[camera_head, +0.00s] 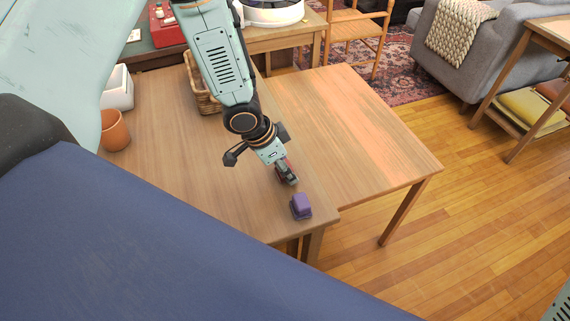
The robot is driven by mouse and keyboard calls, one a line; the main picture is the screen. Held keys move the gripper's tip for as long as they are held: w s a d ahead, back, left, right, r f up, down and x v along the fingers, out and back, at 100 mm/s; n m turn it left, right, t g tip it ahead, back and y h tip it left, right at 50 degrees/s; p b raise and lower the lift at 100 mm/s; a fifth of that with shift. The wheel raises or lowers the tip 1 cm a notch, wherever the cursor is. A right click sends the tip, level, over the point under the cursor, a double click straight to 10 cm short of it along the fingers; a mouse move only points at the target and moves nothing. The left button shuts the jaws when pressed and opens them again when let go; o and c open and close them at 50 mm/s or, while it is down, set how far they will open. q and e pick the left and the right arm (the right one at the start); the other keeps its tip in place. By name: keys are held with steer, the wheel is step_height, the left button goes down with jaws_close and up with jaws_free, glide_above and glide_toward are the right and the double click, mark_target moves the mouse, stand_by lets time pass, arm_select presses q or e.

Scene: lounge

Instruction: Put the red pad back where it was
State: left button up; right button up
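My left gripper (288,175) points down over the wooden table, near its right edge. A small purple block with a wider base (301,207) stands on the table just in front of the gripper, near the table's corner. My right gripper is out of view.
The wooden table (190,165) adjoins a second table (350,130) with a bare top. A terracotta pot (114,131), a white container (117,92) and a wicker basket (200,90) stand farther left. A dark blue surface (150,250) fills the foreground.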

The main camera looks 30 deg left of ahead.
arm_select(q)
steer(key=shift+o, duration=1.4)
steer(key=shift+w, duration=0.1)
steer(key=shift+r, duration=0.1)
steer(key=shift+a+r, duration=0.1)
steer(key=shift+r, duration=0.4)
steer(key=p+v, duration=0.2)
steer(key=v, duration=0.9)
steer(key=shift+s, duration=0.25)
steer(key=shift+w, duration=0.1)
